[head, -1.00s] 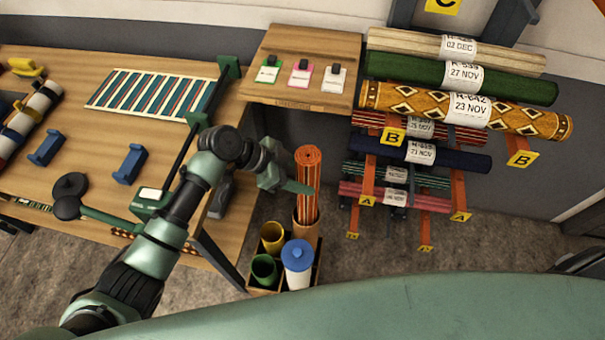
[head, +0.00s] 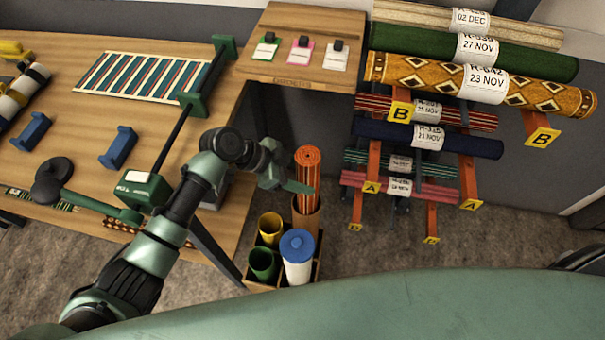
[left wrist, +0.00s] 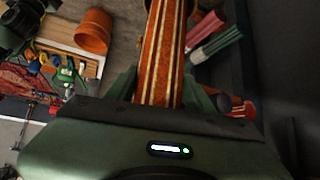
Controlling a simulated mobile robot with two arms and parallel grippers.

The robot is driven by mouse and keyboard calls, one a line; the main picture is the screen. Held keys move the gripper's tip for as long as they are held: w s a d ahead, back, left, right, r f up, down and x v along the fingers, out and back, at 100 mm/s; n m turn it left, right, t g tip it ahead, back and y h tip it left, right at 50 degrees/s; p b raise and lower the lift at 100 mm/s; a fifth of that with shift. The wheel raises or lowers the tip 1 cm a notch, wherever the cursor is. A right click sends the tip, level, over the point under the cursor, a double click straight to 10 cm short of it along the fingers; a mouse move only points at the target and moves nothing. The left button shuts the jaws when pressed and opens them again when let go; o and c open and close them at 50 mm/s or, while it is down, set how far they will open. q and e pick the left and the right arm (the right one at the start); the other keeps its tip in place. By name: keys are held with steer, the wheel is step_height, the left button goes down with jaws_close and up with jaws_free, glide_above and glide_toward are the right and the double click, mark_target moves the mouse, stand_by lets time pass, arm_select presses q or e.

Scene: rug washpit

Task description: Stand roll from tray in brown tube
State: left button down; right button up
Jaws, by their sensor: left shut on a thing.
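An orange-red striped roll (head: 307,168) stands nearly upright over a brown tube (head: 306,220) in the head view. Its lower end appears to be within the tube's mouth; how deep, I cannot tell. My left gripper (head: 300,187) is shut on the roll from the left. In the left wrist view the striped roll (left wrist: 162,50) runs between the fingers, and its ends are out of sight. My right gripper is not in view.
A workbench (head: 75,170) lies left. A rack of labelled rolls (head: 480,80) stands right.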

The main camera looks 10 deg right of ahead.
arm_select(q)
step_height(320, 180, down, 6)
steer(key=b, duration=0.4)
steer(key=shift+b, duration=0.35)
